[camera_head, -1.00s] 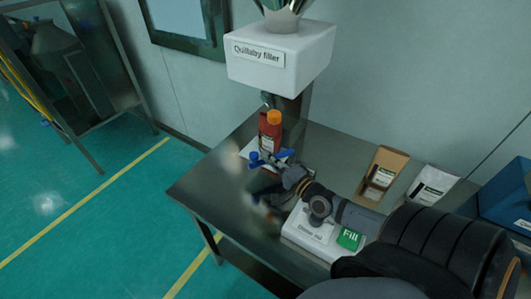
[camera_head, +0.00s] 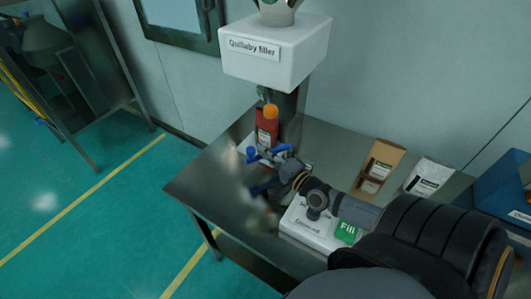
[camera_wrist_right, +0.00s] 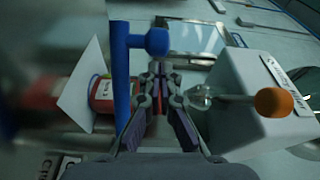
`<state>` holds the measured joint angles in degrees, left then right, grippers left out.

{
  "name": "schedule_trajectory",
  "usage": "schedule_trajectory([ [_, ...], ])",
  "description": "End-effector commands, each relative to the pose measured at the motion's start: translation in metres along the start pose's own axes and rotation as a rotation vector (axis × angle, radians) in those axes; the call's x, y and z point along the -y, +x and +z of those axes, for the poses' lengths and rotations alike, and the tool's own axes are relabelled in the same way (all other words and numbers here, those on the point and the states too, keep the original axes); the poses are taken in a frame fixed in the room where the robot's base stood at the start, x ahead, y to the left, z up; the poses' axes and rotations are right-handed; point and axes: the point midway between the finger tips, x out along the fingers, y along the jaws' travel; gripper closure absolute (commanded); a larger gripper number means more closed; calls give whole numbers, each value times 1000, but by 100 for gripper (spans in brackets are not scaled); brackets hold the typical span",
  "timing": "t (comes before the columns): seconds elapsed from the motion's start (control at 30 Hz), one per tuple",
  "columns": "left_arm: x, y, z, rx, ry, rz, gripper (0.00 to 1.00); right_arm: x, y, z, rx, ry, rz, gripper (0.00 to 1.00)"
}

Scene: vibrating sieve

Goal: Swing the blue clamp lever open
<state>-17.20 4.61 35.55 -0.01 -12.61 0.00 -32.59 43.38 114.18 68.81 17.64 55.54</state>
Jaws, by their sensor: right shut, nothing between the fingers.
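The blue clamp lever (camera_head: 277,149) is at the back left of the metal table, near the foot of the filler's column. My right gripper (camera_head: 262,188) is on the near side of the lever. In the wrist view its fingers (camera_wrist_right: 158,78) are together and empty, beside the bar and just below the knob. I cannot tell whether they touch it. The clamp's base is partly hidden. My left gripper is not in view.
A white panel with a green Fill button (camera_head: 347,232) lies below my right arm. A brown carton (camera_head: 381,163), a white pouch (camera_head: 427,177) and a blue bin (camera_head: 505,185) are on the right.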

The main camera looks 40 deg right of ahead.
Motion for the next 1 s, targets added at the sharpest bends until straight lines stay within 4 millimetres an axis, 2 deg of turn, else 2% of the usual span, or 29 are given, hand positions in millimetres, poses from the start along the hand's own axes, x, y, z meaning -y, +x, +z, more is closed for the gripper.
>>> schedule_trajectory([
  [0.27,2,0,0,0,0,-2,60,0,-2,0,1,0,1,100],
  [0.37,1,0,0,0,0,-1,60,-1,-12,0,3,-4,3,100],
  [0.6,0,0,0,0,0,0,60,-2,-54,2,7,-2,8,100],
  [0.7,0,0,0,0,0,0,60,-1,-65,1,5,-3,4,100],
  [0.83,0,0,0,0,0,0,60,-1,-73,0,2,-1,2,100],
  [1.0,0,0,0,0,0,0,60,0,-75,-1,3,-1,-3,100],
])
